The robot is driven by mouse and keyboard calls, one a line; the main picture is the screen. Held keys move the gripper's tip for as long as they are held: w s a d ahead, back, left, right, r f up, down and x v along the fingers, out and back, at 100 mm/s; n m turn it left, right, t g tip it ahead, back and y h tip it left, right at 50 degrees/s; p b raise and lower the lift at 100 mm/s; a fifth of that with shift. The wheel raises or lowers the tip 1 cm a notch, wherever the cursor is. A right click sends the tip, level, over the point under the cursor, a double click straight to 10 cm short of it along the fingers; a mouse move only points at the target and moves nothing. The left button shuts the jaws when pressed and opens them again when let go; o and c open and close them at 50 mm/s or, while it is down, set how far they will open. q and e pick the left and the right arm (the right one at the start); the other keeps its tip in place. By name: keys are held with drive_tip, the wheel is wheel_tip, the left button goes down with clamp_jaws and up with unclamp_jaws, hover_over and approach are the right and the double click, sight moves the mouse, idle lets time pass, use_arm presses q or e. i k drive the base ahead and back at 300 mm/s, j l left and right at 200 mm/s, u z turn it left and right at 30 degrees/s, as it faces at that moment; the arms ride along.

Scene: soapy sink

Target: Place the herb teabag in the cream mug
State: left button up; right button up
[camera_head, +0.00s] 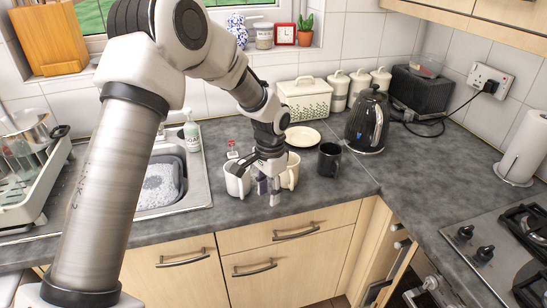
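My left gripper (268,188) reaches down over the counter between two pale mugs, its fingers pointing down. A small purple item (262,185) shows at its fingers; whether it is gripped, and whether it is a teabag, I cannot tell. The cream mug (291,174) stands upright just right of the gripper, partly hidden by it. A whiter mug (236,181) stands upright just left of the gripper. A small pale item with a red mark (232,148), perhaps a teabag, shows behind the white mug. My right gripper is not in view.
A black mug (329,160) stands right of the cream mug, with a cream plate (302,136) behind. A kettle (368,120) and bread bin (305,99) stand farther back. The sink (200,184) is on the left and the hob (485,240) on the right. The counter's right-middle part is clear.

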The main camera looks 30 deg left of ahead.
sight(286, 179)
drive_tip(key=i+j, duration=0.8)
drive_tip(key=i, duration=0.05)
